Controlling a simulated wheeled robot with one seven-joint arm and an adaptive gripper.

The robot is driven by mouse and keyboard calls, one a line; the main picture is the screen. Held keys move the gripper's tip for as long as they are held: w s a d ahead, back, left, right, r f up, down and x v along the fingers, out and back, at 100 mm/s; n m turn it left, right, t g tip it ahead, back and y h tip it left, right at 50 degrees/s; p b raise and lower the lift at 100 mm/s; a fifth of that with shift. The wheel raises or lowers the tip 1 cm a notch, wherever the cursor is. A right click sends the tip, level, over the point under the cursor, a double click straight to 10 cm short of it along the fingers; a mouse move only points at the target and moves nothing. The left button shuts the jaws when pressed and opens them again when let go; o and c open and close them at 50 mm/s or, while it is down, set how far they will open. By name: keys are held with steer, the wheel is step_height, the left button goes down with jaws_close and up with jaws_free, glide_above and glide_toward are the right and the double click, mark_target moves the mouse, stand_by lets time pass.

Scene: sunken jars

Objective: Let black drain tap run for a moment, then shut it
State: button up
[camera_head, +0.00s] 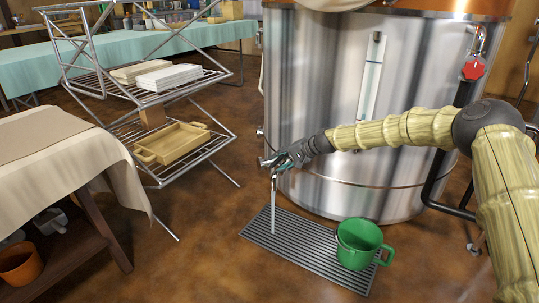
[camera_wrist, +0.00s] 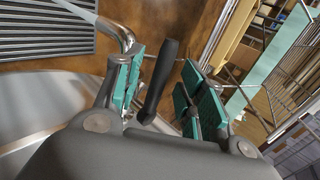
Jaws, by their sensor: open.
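The black tap handle (camera_wrist: 161,80) stands between my gripper's two teal-padded fingers in the wrist view. My gripper (camera_head: 272,161) is open around it, with a gap to the finger pads on both sides. The tap's bent metal spout (camera_wrist: 124,40) is beside the left finger. A pale stream (camera_wrist: 77,12) leaves the spout, and in the head view it falls as a thin line (camera_head: 273,208) to the drain grate (camera_head: 296,254). In the head view my gripper largely hides the tap, at the lower left of the big steel tank (camera_head: 310,100).
A green mug (camera_head: 358,243) stands on the grate's right end. A wire rack (camera_head: 150,98) with a yellow tray (camera_head: 172,143) is to the left, beside a cloth-covered table (camera_head: 104,160). A red knob (camera_head: 473,70) is high on the tank's right. Brown floor in front is clear.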

steer(key=shift+x, duration=0.75)
jaws_close()
steer(key=shift+w+f+b, duration=0.1)
steer(key=shift+f+b, duration=0.05)
steer(key=shift+b, duration=1)
